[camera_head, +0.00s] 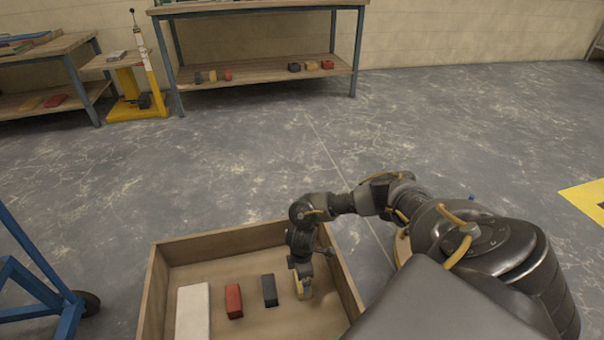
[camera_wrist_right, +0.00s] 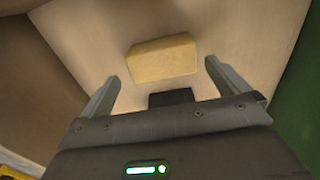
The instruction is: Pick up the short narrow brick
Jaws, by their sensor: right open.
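Several bricks lie in a row in a wooden box: a large white one (camera_head: 193,312), a red one (camera_head: 234,301), a dark grey one (camera_head: 269,290) and a yellow one (camera_head: 307,293). The dark and yellow ones look narrow. My right gripper (camera_head: 303,277) is over the yellow brick, hiding part of it. In the right wrist view the yellow brick (camera_wrist_right: 162,60) lies just ahead of the open, empty fingers (camera_wrist_right: 161,76). A dark block-like shape (camera_wrist_right: 171,97) shows nearer the palm. My left gripper is not in view.
The wooden box (camera_head: 157,290) has raised walls, with the right wall close to my gripper. A blue wheeled frame (camera_head: 40,270) stands at left. Workbenches (camera_head: 265,85) with small blocks on a lower shelf stand at the back. The floor between is clear.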

